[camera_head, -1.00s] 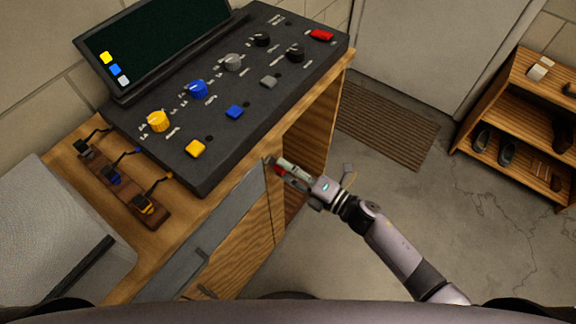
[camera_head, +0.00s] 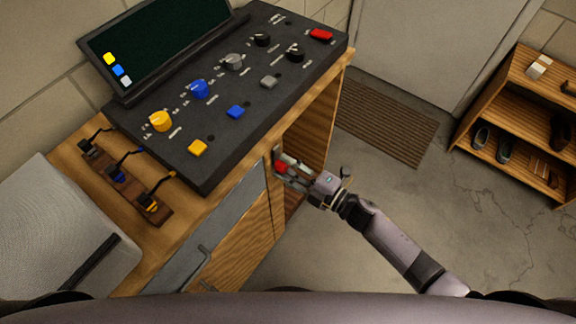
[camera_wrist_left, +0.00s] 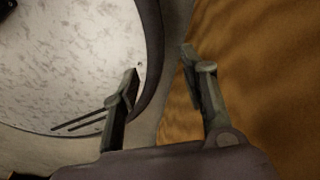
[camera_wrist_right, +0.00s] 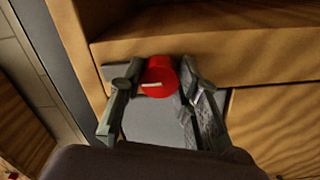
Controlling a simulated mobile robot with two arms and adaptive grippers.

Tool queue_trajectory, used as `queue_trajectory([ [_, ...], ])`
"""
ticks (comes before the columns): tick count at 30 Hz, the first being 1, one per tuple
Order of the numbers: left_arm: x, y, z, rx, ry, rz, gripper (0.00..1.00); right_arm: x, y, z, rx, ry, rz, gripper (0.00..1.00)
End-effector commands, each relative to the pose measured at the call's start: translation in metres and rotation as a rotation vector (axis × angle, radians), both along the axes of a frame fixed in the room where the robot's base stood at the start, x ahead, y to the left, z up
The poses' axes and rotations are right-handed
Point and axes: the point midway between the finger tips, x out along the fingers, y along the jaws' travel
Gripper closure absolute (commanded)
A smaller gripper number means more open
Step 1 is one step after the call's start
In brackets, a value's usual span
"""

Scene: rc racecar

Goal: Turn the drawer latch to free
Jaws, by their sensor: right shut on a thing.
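The drawer latch is a red round knob (camera_wrist_right: 160,78) with a pale line across it, mounted on a grey panel (camera_wrist_right: 155,122) at the cabinet front. My right gripper (camera_wrist_right: 157,84) has its fingertips on either side of the knob and is shut on it. In the head view the same red knob (camera_head: 281,168) shows at the tips of my right gripper (camera_head: 284,166), beside the cabinet's open side. The pale line lies nearly level in the right wrist view. My left gripper (camera_wrist_left: 160,72) is open and empty in the left wrist view, and is not visible in the head view.
A black control panel (camera_head: 222,112) with coloured knobs and buttons tops the wooden cabinet (camera_head: 240,245). A grey drawer front with a handle (camera_head: 203,253) is left of my right gripper. A shoe shelf (camera_head: 520,120) stands far right.

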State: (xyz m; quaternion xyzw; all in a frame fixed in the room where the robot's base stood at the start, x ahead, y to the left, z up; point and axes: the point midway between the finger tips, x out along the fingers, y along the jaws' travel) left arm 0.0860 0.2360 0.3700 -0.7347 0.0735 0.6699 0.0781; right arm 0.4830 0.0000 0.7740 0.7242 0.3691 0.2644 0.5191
Motion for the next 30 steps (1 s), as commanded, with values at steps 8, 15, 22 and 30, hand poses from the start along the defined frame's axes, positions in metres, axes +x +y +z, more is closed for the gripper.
queue_trajectory([
  [8,-0.0001,-0.0001,-0.0001,0.0,0.0,0.0,0.6,-0.0007,-0.0001,-0.0013,0.001,0.005,0.0,0.98],
  [15,-0.0001,-0.0002,-0.0001,0.0,0.0,0.0,0.6,-0.0006,-0.0001,-0.0009,0.002,0.004,0.0,0.57],
  [22,-0.0002,-0.0003,-0.0001,0.0,0.0,0.0,0.6,-0.0003,0.0,-0.0003,0.001,0.002,0.0,0.5],
  [30,-0.0009,0.0006,-0.0002,0.0,0.001,0.0,0.6,-0.0039,-0.0054,-0.0009,0.0,0.002,-0.001,0.5],
])
